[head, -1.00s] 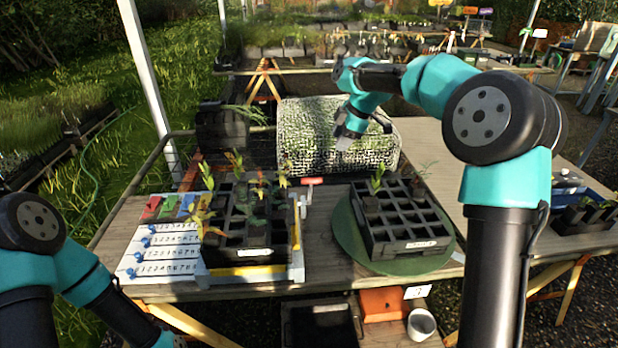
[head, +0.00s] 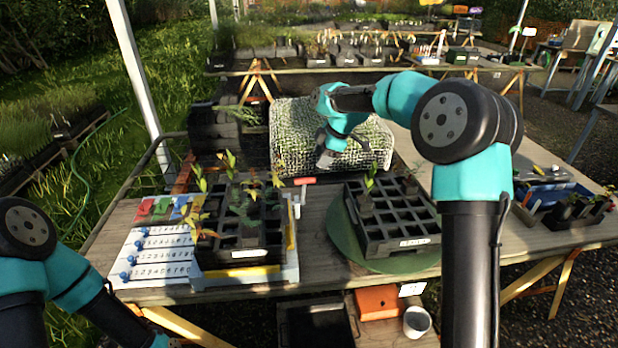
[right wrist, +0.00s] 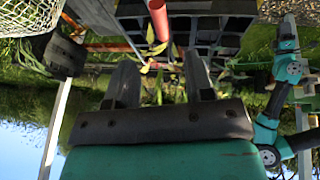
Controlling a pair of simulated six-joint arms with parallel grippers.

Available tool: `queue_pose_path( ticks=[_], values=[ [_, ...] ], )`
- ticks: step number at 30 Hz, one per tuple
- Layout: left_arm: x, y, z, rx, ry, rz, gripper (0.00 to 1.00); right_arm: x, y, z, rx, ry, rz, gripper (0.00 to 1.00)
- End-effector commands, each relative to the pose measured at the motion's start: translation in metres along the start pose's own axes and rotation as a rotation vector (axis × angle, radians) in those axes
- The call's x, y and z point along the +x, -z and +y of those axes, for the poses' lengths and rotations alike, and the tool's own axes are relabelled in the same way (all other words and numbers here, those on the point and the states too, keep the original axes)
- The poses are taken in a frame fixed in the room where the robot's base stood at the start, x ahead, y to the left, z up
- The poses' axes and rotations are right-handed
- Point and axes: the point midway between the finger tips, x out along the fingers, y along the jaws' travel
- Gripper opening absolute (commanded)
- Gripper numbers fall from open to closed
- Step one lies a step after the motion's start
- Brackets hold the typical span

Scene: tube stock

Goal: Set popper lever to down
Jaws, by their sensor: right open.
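The popper lever's red grip (head: 305,181) sticks out at the back right corner of the popper frame (head: 291,262), which bears a black plug tray (head: 215,256) with seedlings. The grip looks roughly level in the head view. My right gripper (head: 325,160) is open and empty, above and slightly right of the grip, apart from it. In the right wrist view, the red grip (right wrist: 158,20) shows beyond the two spread fingers (right wrist: 161,75), near the top middle. My left gripper (head: 172,342) is at the bottom edge, mostly cut off.
A second black tray (head: 402,243) stands on a green round turntable (head: 345,240) to the right. A mesh-covered roll (head: 290,125) lies behind the right gripper. A numbered white board (head: 150,255) is at the left. Bare tabletop (head: 320,245) lies between the trays.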

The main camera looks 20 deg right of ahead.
Motion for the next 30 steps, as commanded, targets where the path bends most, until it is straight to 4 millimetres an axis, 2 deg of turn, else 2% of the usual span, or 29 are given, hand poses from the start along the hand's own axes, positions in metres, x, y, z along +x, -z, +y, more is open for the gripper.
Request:
queue_pose_path(
  ticks=[9, 15, 21, 30],
  values=[
    [0.000, 0.000, 0.000, 0.000, 0.000, 0.000, 0.43, 0.056, 0.000, -0.001, 0.000, 0.004, -0.001, 0.48],
    [0.000, 0.000, 0.000, 0.000, 0.000, 0.000, 0.43, 0.085, 0.000, 0.000, 0.000, 0.002, 0.000, 0.48],
    [0.000, 0.000, 0.000, 0.000, 0.000, 0.000, 0.43, 0.098, 0.000, 0.000, 0.000, 0.000, 0.000, 0.48],
    [0.000, 0.000, 0.000, 0.000, 0.000, 0.000, 0.43, 0.099, 0.000, 0.000, 0.000, 0.000, 0.000, 0.47]
  ],
)
